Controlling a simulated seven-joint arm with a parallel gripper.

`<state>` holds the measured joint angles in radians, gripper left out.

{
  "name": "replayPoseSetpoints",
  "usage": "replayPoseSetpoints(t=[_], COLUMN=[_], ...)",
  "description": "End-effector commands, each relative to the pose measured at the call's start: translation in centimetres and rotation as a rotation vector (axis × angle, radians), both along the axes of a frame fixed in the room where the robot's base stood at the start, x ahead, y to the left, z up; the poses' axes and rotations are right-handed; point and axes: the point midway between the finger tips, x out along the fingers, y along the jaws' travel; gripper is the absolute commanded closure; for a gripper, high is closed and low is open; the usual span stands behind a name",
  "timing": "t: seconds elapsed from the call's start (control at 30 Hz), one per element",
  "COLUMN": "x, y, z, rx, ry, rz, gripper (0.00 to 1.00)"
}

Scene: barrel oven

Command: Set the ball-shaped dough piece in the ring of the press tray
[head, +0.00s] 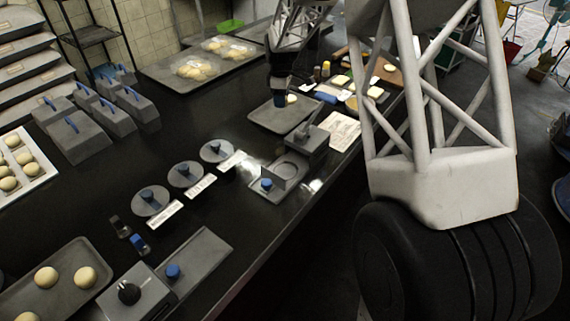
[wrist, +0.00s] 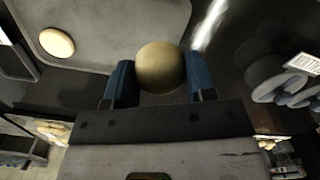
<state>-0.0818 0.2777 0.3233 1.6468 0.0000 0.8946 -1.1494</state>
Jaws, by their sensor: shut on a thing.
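My gripper (wrist: 160,80) is shut on a ball-shaped dough piece (wrist: 160,66), pale and round between the blue fingers in the wrist view. In the head view my gripper (head: 280,98) is low over a grey tray (head: 270,118) at the upper middle. A pale dough piece (head: 292,99) shows beside it there; I cannot tell if it is the held one. The wrist view shows another dough piece (wrist: 57,42) lying on a grey tray (wrist: 120,20). The press tray (head: 283,177), a grey plate with a round ring, lies nearer on the dark counter, apart from my gripper.
A grey block-shaped press (head: 310,137) stands between the two trays. Weights with blue handles (head: 112,115) stand at the left.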

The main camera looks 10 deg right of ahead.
Motion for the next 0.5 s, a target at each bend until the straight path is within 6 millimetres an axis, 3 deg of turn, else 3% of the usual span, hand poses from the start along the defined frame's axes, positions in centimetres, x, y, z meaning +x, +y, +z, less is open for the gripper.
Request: replayPoseSetpoints(t=[0.5], x=[-11.8], y=[1.3], z=[1.0], rx=[0.001], ry=[0.002], rz=[0.179], gripper=[0.73])
